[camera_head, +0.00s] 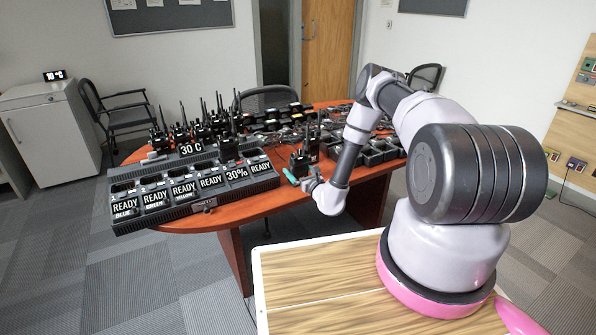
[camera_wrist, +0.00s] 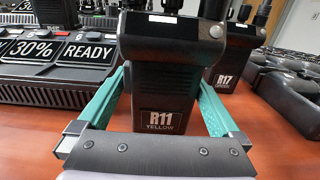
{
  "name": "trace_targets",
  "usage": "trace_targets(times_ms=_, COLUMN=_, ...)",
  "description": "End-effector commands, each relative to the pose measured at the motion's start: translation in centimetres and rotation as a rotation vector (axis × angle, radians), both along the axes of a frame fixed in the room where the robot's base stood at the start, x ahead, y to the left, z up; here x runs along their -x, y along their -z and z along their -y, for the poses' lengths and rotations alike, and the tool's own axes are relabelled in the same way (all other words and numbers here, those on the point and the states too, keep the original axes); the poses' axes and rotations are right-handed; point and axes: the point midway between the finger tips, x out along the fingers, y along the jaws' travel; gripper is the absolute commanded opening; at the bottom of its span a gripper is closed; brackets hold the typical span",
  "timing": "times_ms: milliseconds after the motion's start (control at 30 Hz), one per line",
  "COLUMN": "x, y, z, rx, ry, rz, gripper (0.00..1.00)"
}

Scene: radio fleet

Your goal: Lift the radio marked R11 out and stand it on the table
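The radio marked R11 (camera_wrist: 164,88), black with a white-lettered R11 YELLOW label, stands upright on the table in front of my gripper. In the head view the dark radio (camera_head: 299,162) at my gripper shows near the table's front edge. My gripper (camera_wrist: 162,85) has its teal fingers spread, one along each side of the radio's body. A narrow gap shows beside the left finger low down. The fingertips are partly hidden by the radio. In the head view my gripper (camera_head: 300,176) is low over the table.
The charger bank (camera_head: 190,198) with READY and 30% displays is to the left. A radio marked R17 (camera_wrist: 233,60) stands close behind on the right. More radios (camera_head: 200,122) and charger trays (camera_head: 372,152) fill the table (camera_head: 262,203) behind. Bare table lies around the radio's front.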

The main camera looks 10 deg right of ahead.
Motion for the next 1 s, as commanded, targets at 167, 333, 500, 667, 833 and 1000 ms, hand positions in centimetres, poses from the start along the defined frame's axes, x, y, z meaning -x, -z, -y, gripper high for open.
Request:
trace_targets(times_ms=167, x=0.3, y=0.1, z=0.1, rx=0.001, ry=0.000, rz=-0.002, gripper=1.00)
trace_targets(times_ms=333, x=2.5, y=0.1, z=0.8, rx=0.000, ry=0.000, rz=-0.004, gripper=1.00)
trace_targets(times_ms=500, x=5.9, y=0.1, z=2.0, rx=-0.002, ry=0.002, rz=-0.005, gripper=1.00)
trace_targets(times_ms=667, x=8.5, y=0.1, z=2.8, rx=-0.002, ry=0.002, rz=-0.005, gripper=1.00)
trace_targets(times_ms=833, x=9.9, y=-0.1, z=3.3, rx=0.000, ry=-0.002, rz=0.001, gripper=1.00)
trace_targets(times_ms=1000, x=8.9, y=-4.1, z=2.0, rx=0.001, ry=-0.102, rz=0.061, gripper=1.00)
